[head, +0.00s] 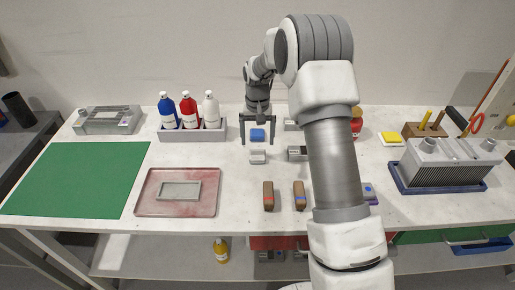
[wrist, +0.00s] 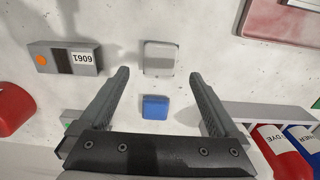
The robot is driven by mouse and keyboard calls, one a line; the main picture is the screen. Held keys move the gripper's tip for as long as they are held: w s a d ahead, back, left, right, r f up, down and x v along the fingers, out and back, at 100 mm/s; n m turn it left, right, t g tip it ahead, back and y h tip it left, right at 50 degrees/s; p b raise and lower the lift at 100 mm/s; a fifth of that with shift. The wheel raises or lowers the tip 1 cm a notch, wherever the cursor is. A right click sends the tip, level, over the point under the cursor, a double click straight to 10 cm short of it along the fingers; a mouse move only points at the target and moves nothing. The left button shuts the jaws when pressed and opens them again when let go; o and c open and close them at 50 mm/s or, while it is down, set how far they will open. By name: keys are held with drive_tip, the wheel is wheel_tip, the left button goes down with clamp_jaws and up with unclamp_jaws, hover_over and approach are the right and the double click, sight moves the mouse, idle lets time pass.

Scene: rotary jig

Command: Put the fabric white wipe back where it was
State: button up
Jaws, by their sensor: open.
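A small pale grey-white block (head: 258,157) lies on the bench in front of my gripper (head: 257,141). It also shows in the wrist view (wrist: 159,58), just beyond the fingertips. It may be the white wipe, but I cannot tell its material. A small blue block (head: 257,134) lies beneath my gripper; in the wrist view (wrist: 154,107) it sits between the fingers, apart from both. My gripper (wrist: 158,74) is open and empty, pointing down over the bench.
A bottle rack (head: 193,135) with blue, red and white bottles stands left of my gripper. A grey labelled block (wrist: 65,57) lies to the other side. A reddish tray (head: 150,207), a green mat (head: 85,175) and two brown-handled pieces (head: 268,196) lie nearer. My arm hides part of the bench.

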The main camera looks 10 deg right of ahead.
sight(258, 154)
drive_tip(key=s+r+n+t, duration=0.1)
drive_tip(key=s+r, duration=0.6)
drive_tip(key=r, duration=0.4)
drive_tip(key=s+r+t, duration=0.1)
drive_tip(key=s+r, duration=0.5)
drive_tip(key=r, duration=0.4)
drive_tip(key=s+r+n+t, duration=0.1)
drive_tip(key=s+r+t, duration=0.1)
drive_tip(key=s, duration=1.9)
drive_tip(key=shift+t, duration=0.8)
